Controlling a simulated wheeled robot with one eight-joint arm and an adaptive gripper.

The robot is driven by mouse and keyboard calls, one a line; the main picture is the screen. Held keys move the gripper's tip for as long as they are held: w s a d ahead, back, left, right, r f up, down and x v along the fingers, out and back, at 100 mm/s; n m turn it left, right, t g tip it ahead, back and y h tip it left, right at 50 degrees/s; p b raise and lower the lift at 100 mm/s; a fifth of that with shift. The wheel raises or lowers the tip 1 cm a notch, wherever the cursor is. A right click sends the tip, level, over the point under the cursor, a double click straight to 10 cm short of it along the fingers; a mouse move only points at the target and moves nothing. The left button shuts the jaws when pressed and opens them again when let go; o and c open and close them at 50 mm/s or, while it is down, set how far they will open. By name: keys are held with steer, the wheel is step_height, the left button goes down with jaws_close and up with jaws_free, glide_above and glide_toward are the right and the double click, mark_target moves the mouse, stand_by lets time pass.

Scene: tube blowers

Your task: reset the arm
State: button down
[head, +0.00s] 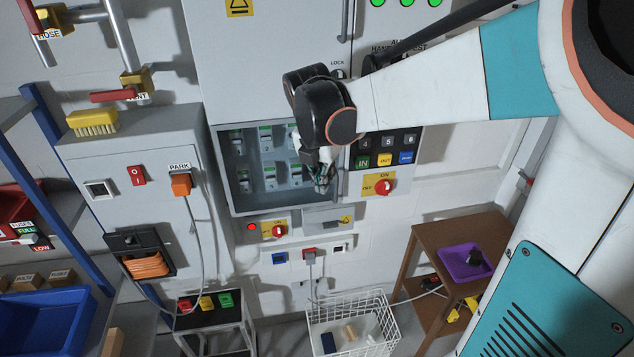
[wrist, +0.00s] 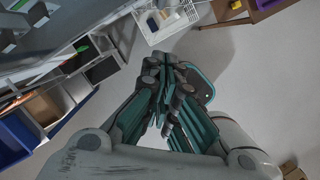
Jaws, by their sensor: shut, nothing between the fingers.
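My white and teal arm reaches in from the right of the head view. My gripper (head: 321,180) hangs below the dark wrist joint, in front of the open breaker box (head: 222,180). In the wrist view my gripper (wrist: 166,92) has its dark, teal-edged fingers together with nothing between them. Below the fingers in that view is grey floor. The wrist and gripper hide part of the breaker box and its right edge. I cannot tell whether the fingers touch anything in the box.
A keypad panel (head: 385,148) with a red rotary switch (head: 384,187) is right of my gripper. A grey cabinet (head: 131,202) with an orange plug (head: 181,184) stands left. Below are a white wire basket (head: 347,306) and a brown table (head: 427,246) with a purple tray (head: 460,266).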

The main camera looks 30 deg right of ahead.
steer(key=s+a+f+m+t+b, duration=0.2)
steer(key=s+a+f+m+b, duration=0.1)
steer(key=m, duration=0.5)
steer(key=s+a+f+m+t+y+b, duration=0.1)
steer(key=s+a+f+m+b, duration=0.3)
steer(key=s+f+m+b, duration=0.2)
steer(key=s+a+f+m+t+y+b, duration=0.1)
steer(key=s+f+m+b, duration=0.4)
steer(key=m, duration=0.5)
steer(key=shift+s+a+t+b, duration=0.8)
steer(key=shift+s+a+b, duration=0.1)
steer(key=shift+a+b, duration=0.35)
